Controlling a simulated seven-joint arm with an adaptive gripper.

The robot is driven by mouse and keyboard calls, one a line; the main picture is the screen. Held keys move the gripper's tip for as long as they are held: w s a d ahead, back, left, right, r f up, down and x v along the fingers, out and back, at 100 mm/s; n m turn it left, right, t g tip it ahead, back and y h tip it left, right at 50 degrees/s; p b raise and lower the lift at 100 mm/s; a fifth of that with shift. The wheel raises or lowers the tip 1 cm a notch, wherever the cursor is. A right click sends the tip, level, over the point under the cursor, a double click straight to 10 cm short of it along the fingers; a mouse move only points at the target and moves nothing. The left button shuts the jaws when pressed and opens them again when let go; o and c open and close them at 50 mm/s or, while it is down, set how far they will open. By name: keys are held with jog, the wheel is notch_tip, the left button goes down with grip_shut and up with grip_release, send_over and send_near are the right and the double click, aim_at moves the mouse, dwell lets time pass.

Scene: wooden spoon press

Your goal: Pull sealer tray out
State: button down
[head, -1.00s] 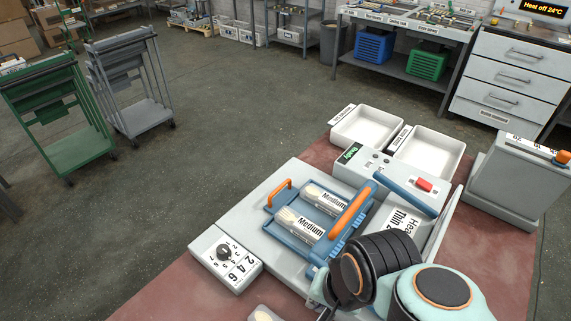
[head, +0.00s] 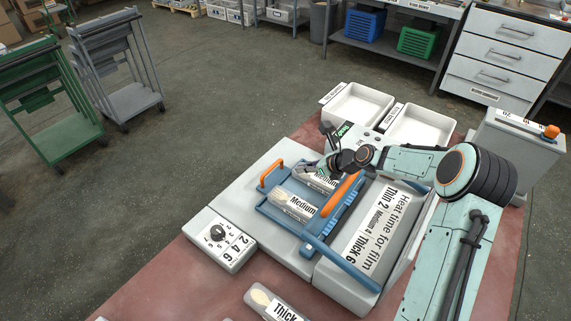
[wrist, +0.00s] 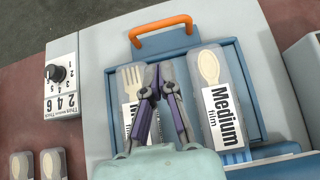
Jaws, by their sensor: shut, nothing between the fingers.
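The blue sealer tray (head: 268,208) lies flat on the pale press bed, with an orange loop handle (head: 272,172) at its outer left edge. The handle also shows at the top of the wrist view (wrist: 163,30). Two clear packs lie in the tray, a fork pack (wrist: 130,82) and a spoon pack (wrist: 210,70), with Medium film labels. My gripper (head: 308,168) is above the tray, apart from the handle. In the wrist view its fingers (wrist: 157,80) are shut and empty, covering part of the fork pack.
A dial box (head: 220,238) stands at the tray's near left. An orange bar (head: 343,198) and the press housing (head: 375,240) lie to its right. Two white bins (head: 360,106) stand behind.

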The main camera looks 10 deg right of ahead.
aim_at(280, 180)
jog(key=x, duration=0.9)
jog(key=shift+w+a+f, duration=0.1)
jog(key=shift+a+f, duration=0.05)
jog(key=shift+a, duration=0.05)
